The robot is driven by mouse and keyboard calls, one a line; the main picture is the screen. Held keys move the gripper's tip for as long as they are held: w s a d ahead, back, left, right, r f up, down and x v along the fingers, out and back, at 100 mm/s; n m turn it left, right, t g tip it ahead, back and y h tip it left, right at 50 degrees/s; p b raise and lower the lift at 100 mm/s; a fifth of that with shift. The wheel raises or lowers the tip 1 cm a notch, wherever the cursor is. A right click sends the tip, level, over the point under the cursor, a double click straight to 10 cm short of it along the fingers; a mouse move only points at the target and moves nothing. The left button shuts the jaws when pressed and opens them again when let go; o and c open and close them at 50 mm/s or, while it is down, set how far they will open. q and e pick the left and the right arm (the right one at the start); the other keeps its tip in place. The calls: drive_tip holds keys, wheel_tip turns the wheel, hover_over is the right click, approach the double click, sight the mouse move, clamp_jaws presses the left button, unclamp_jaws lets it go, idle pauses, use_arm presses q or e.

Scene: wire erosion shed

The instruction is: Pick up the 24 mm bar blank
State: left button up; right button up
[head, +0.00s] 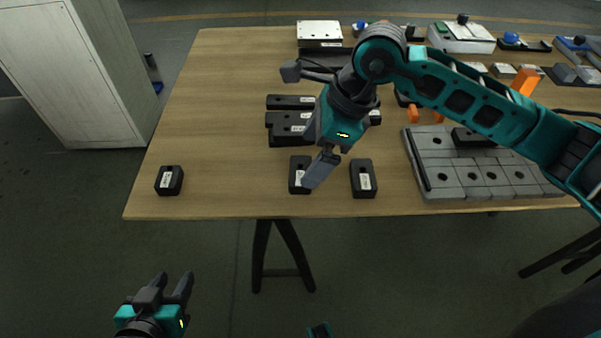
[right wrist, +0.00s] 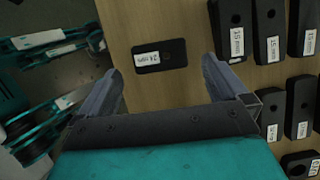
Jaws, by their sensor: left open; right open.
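The bar blank is a black block (head: 294,163) near the table's front edge in the head view, partly covered by my right gripper's near finger. In the right wrist view the black bar blank (right wrist: 174,52) lies flat, and its white label seems to read 24 mm. My right gripper (head: 299,127) is open and empty, raised above the table. In the right wrist view its two fingers (right wrist: 160,85) spread to either side of the blank, apart from it. My left gripper (head: 173,281) is open and empty, low in front of the table.
Another black labelled block (head: 362,166) lies close by to the right. Several black blocks (head: 284,102) lie just behind. A lone black block (head: 176,173) sits far left. A grey segmented fixture (head: 437,180) stands right. The table's left part is mostly clear.

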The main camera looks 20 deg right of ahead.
sight(300, 170)
drive_tip(key=x, duration=0.4)
drive_tip(key=shift+f, duration=0.3)
drive_tip(key=shift+c, duration=0.2)
drive_tip(key=c, duration=1.4)
drive_tip(key=shift+r, duration=0.1)
drive_tip(key=shift+r, duration=0.15)
